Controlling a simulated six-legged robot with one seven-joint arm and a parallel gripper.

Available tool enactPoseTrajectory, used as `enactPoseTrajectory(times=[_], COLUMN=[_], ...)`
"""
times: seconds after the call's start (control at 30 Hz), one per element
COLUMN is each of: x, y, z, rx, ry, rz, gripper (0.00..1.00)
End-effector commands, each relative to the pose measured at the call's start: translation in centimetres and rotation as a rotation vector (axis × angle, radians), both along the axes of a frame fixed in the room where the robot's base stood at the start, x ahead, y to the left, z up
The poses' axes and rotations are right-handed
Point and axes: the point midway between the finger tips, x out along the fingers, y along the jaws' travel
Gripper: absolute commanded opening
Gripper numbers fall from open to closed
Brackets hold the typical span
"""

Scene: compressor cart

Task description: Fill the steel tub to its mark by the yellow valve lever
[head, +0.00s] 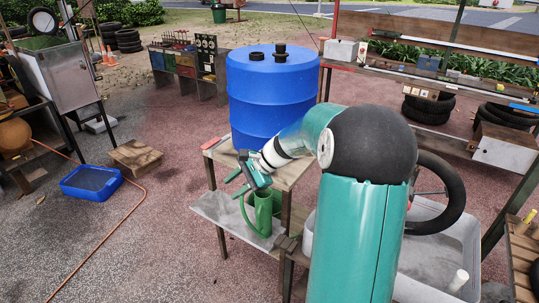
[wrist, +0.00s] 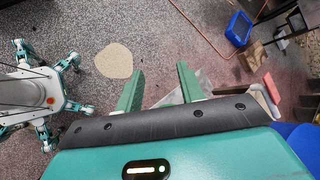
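A large blue drum (head: 272,92) stands on a wooden stand (head: 290,172) behind my gripper. My gripper (head: 233,184) is in front of the stand, above a green watering can (head: 262,214) on a grey shelf. The wrist view shows its two green fingers (wrist: 160,78) spread apart with nothing between them. A light grey tub (head: 433,213) at the right is partly hidden by my arm; I cannot tell if it is the steel tub. I see no fill mark and no yellow valve lever; the drum's lower front is partly behind my arm.
A blue tray (head: 91,182) lies on the ground at the left, with an orange hose (head: 112,232) near it. A low wooden box (head: 135,156) stands beside it. A black wheel (head: 440,190) rises at the grey tub. The gravel at the front left is mostly clear.

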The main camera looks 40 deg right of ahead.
Motion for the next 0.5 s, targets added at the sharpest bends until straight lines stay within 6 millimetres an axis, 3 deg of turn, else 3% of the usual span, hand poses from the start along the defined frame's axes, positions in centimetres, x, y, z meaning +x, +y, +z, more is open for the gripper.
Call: enactPoseTrajectory(times=[0.03, 0.23, 0.4, 0.5], x=[0.7, 2.3, 1.4, 0.2], y=[-2.7, -12.5, -21.8, -26.3], z=[-1.1, -3.7, -5.9, -6.8], rx=[0.088, 0.429, 0.724, 0.863], ry=[0.005, -0.024, -0.090, -0.135], rz=[-0.082, -0.377, -0.613, -0.716], gripper=[0.38, 0.38, 0.38, 0.38])
